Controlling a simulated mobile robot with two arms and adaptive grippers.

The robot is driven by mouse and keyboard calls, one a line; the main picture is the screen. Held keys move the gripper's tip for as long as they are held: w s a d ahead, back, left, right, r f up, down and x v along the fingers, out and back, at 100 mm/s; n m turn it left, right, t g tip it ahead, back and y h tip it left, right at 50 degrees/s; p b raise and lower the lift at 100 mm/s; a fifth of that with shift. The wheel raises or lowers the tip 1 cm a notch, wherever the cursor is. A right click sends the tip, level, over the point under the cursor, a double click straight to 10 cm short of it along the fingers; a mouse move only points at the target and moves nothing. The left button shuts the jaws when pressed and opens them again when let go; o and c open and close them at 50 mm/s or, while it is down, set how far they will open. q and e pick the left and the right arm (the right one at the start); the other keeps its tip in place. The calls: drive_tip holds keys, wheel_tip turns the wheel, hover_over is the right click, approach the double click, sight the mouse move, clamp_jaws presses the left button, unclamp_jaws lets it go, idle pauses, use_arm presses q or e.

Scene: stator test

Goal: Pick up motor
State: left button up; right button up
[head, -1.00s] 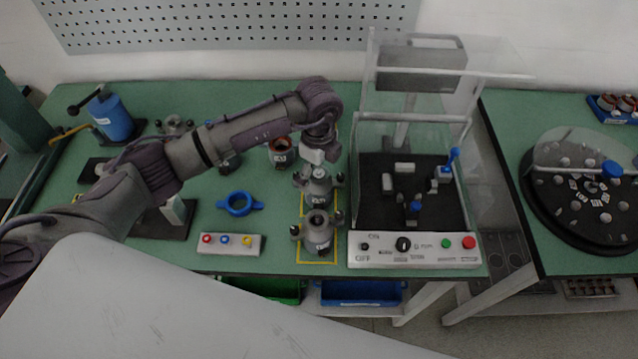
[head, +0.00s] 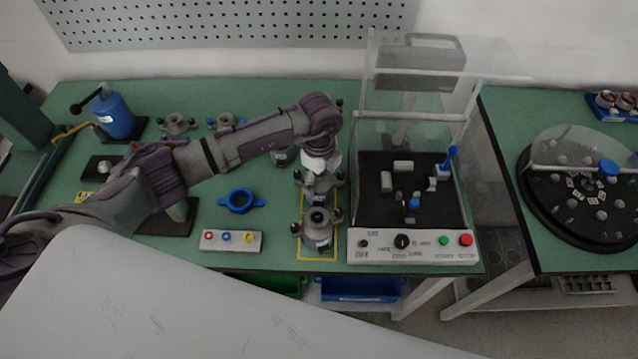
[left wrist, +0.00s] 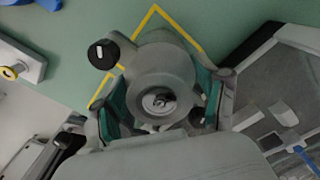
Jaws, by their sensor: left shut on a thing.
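Two grey motors with side lugs stand in the yellow-taped area, one behind the other. My left gripper (head: 319,168) points down over the rear motor (head: 319,187) and is shut on it, hiding part of its top. In the left wrist view the motor (left wrist: 162,72) sits between the green-padded fingers of the gripper (left wrist: 160,98), with a black round knob at its side. I cannot tell whether it is lifted. The front motor (head: 318,230) stands upright, apart from the gripper. My right gripper is not in view.
The test box (head: 415,248) with raised clear cover stands close to the right of the motors. A button panel (head: 231,240) and a blue ring (head: 238,201) lie to the left. A blue press (head: 112,117) stands at back left. A round turntable (head: 580,222) is on the right table.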

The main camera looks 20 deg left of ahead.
use_arm(q)
drive_tip(key=shift+c, duration=1.2)
drive_tip(key=shift+w+r, duration=0.1)
drive_tip(key=shift+c, duration=0.2)
